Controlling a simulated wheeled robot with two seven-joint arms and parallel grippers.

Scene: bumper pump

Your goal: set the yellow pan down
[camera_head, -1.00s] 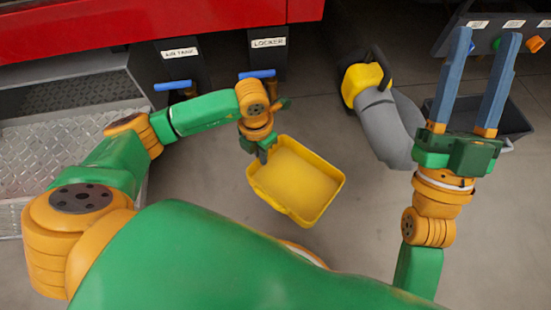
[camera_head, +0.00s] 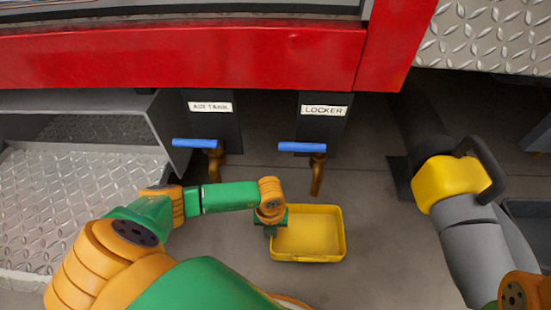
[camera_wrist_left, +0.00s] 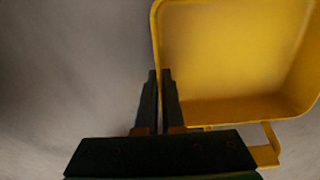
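The yellow pan (camera_head: 308,257) is a shallow open tray, level and empty, below the LOCKER drain valve. My left gripper (camera_head: 272,230) is at the pan's left wall. In the left wrist view its two fingers (camera_wrist_left: 160,74) are close together with the wall of the pan (camera_wrist_left: 235,60) between them. A tab sticks out from the pan's near side there. I cannot tell whether the pan's bottom touches the floor. Of my right arm only an orange joint shows at the bottom right; its gripper is out of view.
Blue-handled valves hang under the red truck body (camera_head: 180,55): AIR TANK (camera_head: 195,143) and LOCKER (camera_head: 302,147). A grey hose with a yellow collar (camera_head: 448,182) lies to the right. A metal step (camera_head: 80,200) is at left. Grey floor around the pan is clear.

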